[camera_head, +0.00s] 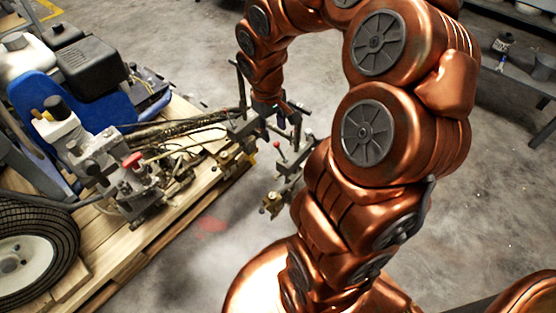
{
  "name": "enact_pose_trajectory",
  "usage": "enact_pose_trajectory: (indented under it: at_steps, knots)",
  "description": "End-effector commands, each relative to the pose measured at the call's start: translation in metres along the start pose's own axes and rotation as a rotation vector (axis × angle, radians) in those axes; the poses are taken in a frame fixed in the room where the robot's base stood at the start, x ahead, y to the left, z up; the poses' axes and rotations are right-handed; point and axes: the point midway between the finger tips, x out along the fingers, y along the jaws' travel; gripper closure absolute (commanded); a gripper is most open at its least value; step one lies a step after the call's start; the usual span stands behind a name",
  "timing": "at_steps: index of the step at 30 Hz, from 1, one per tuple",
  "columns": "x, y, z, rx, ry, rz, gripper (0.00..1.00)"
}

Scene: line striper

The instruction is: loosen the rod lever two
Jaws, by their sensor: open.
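The line striper (40,97) stands on a wooden pallet at the left, with a blue body and a black engine cover. Hoses and rods run from it to a dark clamp assembly (240,128) near the picture's middle. An upright dark lever (241,84) rises at the left of this assembly. Another small bracket with a red knob (277,144) and brass fittings (271,203) is at its right. My gripper (284,124) is open, pointing down beside the right part of the clamp assembly. Which lever is rod lever two, and whether the fingers touch it, I cannot tell at this size.
The pallet (165,235) has its right edge below the rods. A white-rimmed black tyre (72,240) is at lower left. A grey bench (515,85) with items stands at upper right. Bare concrete floor lies behind and right of my arm.

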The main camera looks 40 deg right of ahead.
Motion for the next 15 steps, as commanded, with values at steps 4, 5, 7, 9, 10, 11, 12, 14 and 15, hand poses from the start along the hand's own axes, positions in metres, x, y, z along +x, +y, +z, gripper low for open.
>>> enact_pose_trajectory:
  at_steps: [4, 5, 7, 9, 10, 11, 12, 14, 15]
  knots:
    - [0.031, 0.011, -0.008, 0.009, 0.009, 0.006, 0.55]
    - [0.033, 0.012, -0.009, 0.009, 0.010, 0.007, 0.55]
    - [0.037, 0.014, -0.011, 0.010, 0.011, 0.007, 0.55]
    - [0.039, 0.015, -0.011, 0.011, 0.011, 0.007, 0.55]
    - [0.040, 0.015, -0.011, 0.011, 0.011, 0.007, 0.55]
    - [0.042, 0.015, -0.011, 0.011, 0.010, 0.007, 0.55]
    - [0.044, 0.015, -0.011, 0.010, 0.010, 0.007, 0.55]
    - [0.049, 0.015, -0.011, 0.010, 0.009, 0.007, 0.55]
    - [0.054, 0.015, -0.011, 0.009, 0.008, 0.007, 0.55]
